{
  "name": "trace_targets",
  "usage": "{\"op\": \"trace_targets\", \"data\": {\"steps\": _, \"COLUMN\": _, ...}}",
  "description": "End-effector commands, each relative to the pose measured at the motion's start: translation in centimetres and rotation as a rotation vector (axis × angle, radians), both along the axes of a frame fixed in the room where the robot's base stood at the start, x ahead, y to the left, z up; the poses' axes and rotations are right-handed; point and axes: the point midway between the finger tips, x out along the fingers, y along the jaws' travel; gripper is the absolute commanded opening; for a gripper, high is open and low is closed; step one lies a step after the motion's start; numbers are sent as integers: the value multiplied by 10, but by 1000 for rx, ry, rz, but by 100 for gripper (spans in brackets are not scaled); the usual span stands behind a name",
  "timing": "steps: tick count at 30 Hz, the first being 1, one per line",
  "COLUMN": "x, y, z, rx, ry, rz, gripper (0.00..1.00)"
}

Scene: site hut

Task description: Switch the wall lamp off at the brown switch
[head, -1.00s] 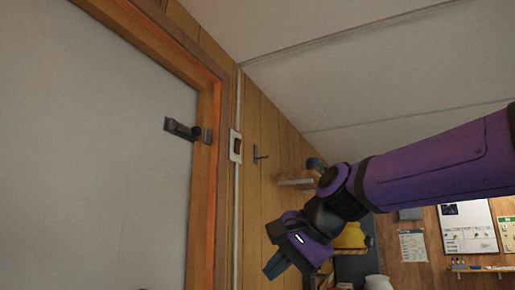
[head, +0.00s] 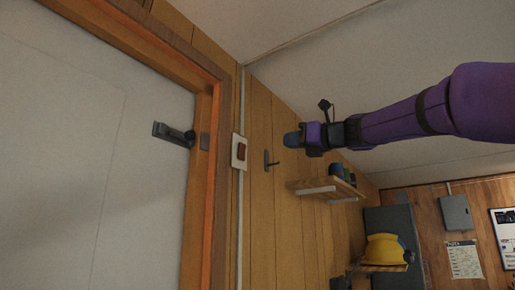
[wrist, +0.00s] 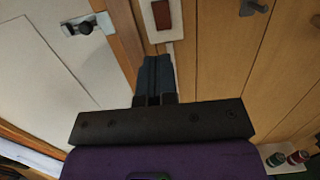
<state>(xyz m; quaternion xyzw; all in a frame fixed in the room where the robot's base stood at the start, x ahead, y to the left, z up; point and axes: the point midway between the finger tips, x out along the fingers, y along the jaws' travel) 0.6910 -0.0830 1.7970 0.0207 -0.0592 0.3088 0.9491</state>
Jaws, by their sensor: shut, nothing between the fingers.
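The brown switch (head: 241,148) sits in a white plate on the wood-panelled wall, just right of the door frame. It also shows in the wrist view (wrist: 162,15) at the top, beyond my fingertips. My gripper (head: 287,139) is at the right of the switch in the head view, apart from it, with its fingers pointing left. In the wrist view my gripper (wrist: 155,62) is shut and empty, with the fingers together below the switch plate. The wall lamp is not identifiable in these frames.
A grey hook (head: 269,161) is on the wall right of the switch. A wooden shelf (head: 318,187) is mounted below my arm. The door handle (head: 172,134) is left of the frame. A yellow helmet (head: 383,249) lies farther back.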

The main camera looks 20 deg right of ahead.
Motion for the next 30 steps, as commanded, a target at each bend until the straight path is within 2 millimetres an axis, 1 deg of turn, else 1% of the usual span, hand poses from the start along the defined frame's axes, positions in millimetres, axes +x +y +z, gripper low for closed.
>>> {"op": "trace_targets", "data": {"steps": 9, "x": 1, "y": 0, "z": 0, "rx": -1, "ry": 0, "rz": 0, "gripper": 0}}
{"op": "trace_targets", "data": {"steps": 14, "x": 11, "y": 8, "z": 1, "rx": -2, "ry": 1, "rz": 0, "gripper": 0}}
{"op": "trace_targets", "data": {"steps": 30, "x": 88, "y": 64, "z": 12, "rx": -3, "ry": 0, "rz": 1, "gripper": 0}}
